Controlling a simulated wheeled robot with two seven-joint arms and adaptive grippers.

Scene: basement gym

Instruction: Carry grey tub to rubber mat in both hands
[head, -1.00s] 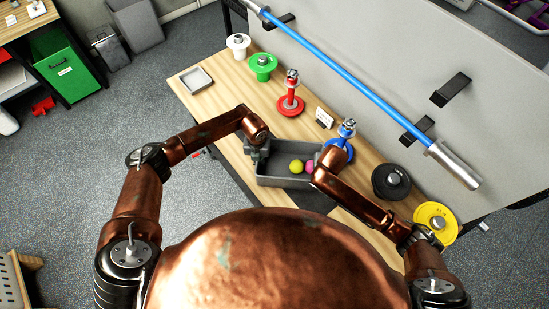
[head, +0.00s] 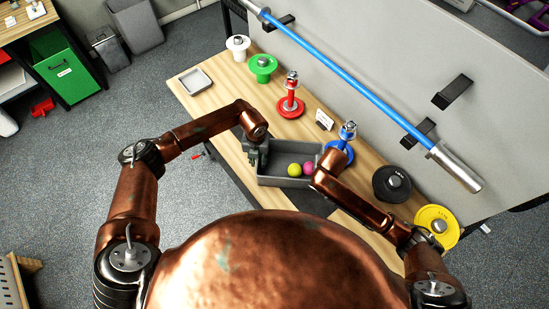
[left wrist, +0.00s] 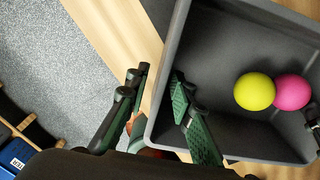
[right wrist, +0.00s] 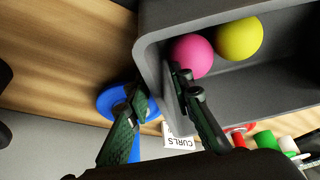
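The grey tub (head: 285,182) stands on the wooden bench, with a yellow ball (head: 294,170) and a pink ball (head: 308,168) inside. My left gripper (left wrist: 160,75) is open across the tub's left wall, one finger inside and one outside, with a gap beside the outer finger. My right gripper (right wrist: 158,84) is open across the opposite wall in the same way; in the head view my arm mostly hides it. A dark flat patch (head: 318,203) shows at the tub's near side; it may be the rubber mat, mostly hidden by the tub and my body.
Red (head: 290,106), blue (head: 341,150), green (head: 263,64) and white (head: 238,44) weight stands line the bench's back. Black (head: 392,183) and yellow (head: 437,226) plates lie right. A small grey tray (head: 195,81) sits far left. A card (head: 324,119) stands behind the tub.

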